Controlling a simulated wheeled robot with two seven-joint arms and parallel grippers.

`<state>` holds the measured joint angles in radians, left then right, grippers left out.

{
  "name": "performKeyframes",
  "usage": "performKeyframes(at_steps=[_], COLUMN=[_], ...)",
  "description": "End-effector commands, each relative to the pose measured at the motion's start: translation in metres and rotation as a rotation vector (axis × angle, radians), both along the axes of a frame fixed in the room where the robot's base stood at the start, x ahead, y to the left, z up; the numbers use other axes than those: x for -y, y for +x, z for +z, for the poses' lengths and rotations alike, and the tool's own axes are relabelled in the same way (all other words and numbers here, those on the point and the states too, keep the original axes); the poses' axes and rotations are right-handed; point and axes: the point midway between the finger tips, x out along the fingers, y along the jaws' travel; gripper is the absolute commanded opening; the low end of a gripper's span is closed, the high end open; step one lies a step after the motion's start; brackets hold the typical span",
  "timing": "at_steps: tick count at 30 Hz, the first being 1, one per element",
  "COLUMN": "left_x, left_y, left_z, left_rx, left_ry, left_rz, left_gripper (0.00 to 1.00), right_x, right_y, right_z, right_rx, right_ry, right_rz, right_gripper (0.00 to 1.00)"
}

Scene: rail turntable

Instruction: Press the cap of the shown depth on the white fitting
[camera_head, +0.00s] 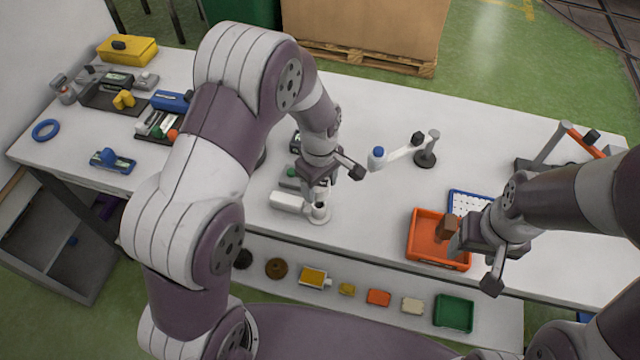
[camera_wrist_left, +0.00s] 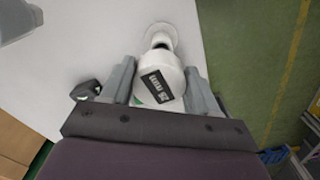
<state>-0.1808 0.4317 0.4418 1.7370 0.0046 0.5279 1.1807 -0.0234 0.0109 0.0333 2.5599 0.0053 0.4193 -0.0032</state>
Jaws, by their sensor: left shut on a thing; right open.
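In the left wrist view the white fitting (camera_wrist_left: 158,70) carries a black tag (camera_wrist_left: 157,86) that seems to read 25 mm. My left gripper (camera_head: 318,188) is over it, its two fingers (camera_wrist_left: 160,88) shut on the white body. My right gripper (camera_head: 468,245) is open over an orange tray (camera_head: 413,245). A brown block (camera_head: 448,228) shows between tray and gripper; I cannot tell whether it is a cap.
A blue-rimmed white tray (camera_head: 465,203) lies behind the orange tray. A stand with a jointed arm (camera_head: 426,155) is at the table's middle. Tools and bins (camera_head: 118,95) crowd the left. A lower shelf holds coloured pieces and a green tray (camera_head: 453,312).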

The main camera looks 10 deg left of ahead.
Motion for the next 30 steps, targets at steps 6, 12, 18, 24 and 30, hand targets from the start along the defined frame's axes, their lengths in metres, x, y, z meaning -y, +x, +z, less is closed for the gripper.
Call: performKeyframes(at_steps=[6,12,18,24,30], left_x=[0.0,0.0,0.0,0.0,0.0], left_y=[0.0,0.0,0.0,0.0,0.0], left_z=[-0.007,-0.025,-0.038,-0.038,-0.038], left_rx=[-0.002,-0.002,-0.002,-0.001,-0.001], left_ry=[0.001,0.001,0.001,0.001,0.001], left_rz=[0.0,0.0,0.001,0.001,0.001], left_gripper=[0.32,0.32,0.32,0.32,0.32], right_x=[0.0,0.0,0.0,0.0,0.0], right_y=[0.0,0.0,0.0,0.0,0.0], right_z=[-0.002,-0.013,-0.02,-0.02,-0.02], right_rx=[0.0,0.0,0.0,0.0,0.0], right_ry=[0.0,0.0,0.0,0.0,0.0], right_rz=[0.0,0.0,0.0,0.0,0.0], right_gripper=[0.62,0.62,0.62,0.62,0.62])
